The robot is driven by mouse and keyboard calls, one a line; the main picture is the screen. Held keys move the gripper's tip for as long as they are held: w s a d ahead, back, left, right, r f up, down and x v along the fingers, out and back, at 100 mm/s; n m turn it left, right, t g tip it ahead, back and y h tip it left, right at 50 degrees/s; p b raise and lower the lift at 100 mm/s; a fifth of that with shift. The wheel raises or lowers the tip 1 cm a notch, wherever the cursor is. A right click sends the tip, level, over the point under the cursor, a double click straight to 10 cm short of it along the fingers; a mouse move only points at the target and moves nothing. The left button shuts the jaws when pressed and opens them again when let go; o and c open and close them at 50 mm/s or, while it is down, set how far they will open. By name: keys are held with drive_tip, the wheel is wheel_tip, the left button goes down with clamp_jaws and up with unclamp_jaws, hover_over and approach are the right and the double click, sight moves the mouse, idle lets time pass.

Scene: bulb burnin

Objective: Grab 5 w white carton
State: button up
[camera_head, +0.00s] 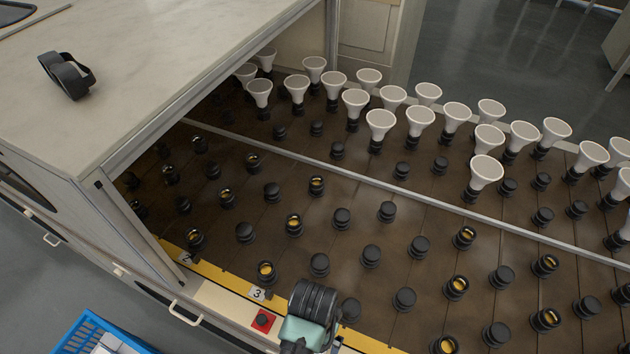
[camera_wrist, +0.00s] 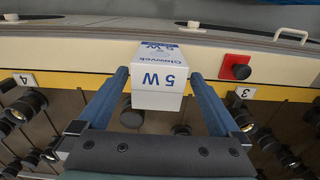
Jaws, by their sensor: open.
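In the wrist view a white carton (camera_wrist: 160,78) with blue "5 W" and "Glowvek" lettering sits at the cream front ledge of the bench, by the yellow strip. My gripper (camera_wrist: 160,74) is open, with one blue finger on each side of the carton. Narrow gaps show between the fingers and its sides, and I cannot tell whether either touches. In the head view my arm end (camera_head: 312,312) is over the front ledge right of the "3" label, and the carton is hidden there.
A red square with a black button (camera_head: 263,320) is on the ledge; it also shows in the wrist view (camera_wrist: 236,68). Behind are rows of black sockets (camera_head: 371,256) and white bulbs (camera_head: 381,124). A blue crate (camera_head: 72,333) stands at lower left. A tape dispenser (camera_head: 68,76) lies on the counter.

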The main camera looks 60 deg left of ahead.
wheel_tip(320, 180, down, 5)
drive_tip(key=shift+d+r, duration=0.1)
drive_tip(key=shift+w, duration=0.1)
drive_tip(key=c, duration=1.4)
